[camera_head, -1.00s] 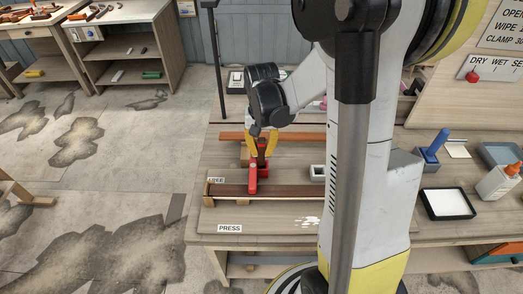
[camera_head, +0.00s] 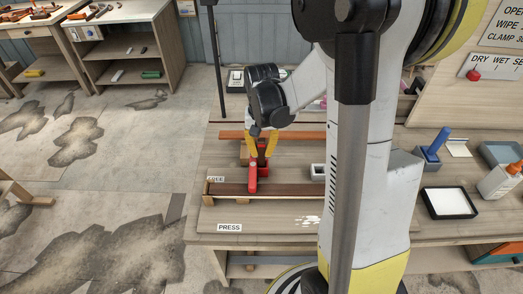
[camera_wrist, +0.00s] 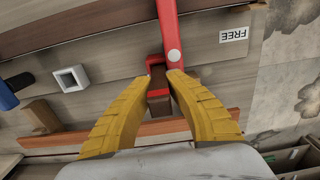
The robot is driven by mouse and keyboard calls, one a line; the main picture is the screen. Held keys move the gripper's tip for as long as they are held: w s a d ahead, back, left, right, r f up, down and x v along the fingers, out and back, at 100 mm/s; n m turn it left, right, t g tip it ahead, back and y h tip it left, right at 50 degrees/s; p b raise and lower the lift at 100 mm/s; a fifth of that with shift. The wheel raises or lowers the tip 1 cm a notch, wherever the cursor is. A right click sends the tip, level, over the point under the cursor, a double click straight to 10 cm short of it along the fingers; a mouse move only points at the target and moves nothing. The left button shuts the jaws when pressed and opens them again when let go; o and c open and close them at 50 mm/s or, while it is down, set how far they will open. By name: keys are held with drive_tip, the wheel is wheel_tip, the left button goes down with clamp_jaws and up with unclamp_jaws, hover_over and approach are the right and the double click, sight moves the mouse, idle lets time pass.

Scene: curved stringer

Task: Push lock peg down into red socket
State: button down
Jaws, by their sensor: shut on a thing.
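My gripper (camera_head: 262,153) points down over the workbench, with its yellow fingers closed around a small dark brown peg (camera_wrist: 158,103). In the wrist view the fingertips (camera_wrist: 159,78) sit either side of the peg, close to a red bracket-like socket (camera_wrist: 155,61). A red arm with a white round dot (camera_wrist: 174,54) runs beside the socket; in the head view this red part (camera_head: 252,178) lies across a dark brown strip (camera_head: 290,189). How deep the peg sits in the socket is hidden by the fingers.
A reddish wooden strip (camera_head: 231,135) lies behind. The FREE label (camera_wrist: 234,35) and PRESS label (camera_head: 229,228) mark the board. A black-rimmed tray (camera_head: 447,204) and a glue bottle (camera_head: 494,183) are farther right.

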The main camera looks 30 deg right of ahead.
drive_tip(key=shift+f+b, duration=0.45)
drive_tip(key=shift+f, duration=0.1)
drive_tip(key=c, duration=1.4)
unclamp_jaws()
drive_tip(key=shift+r, duration=0.2)
wheel_tip(320, 180, up, 12)
drive_tip(key=shift+f, duration=0.1)
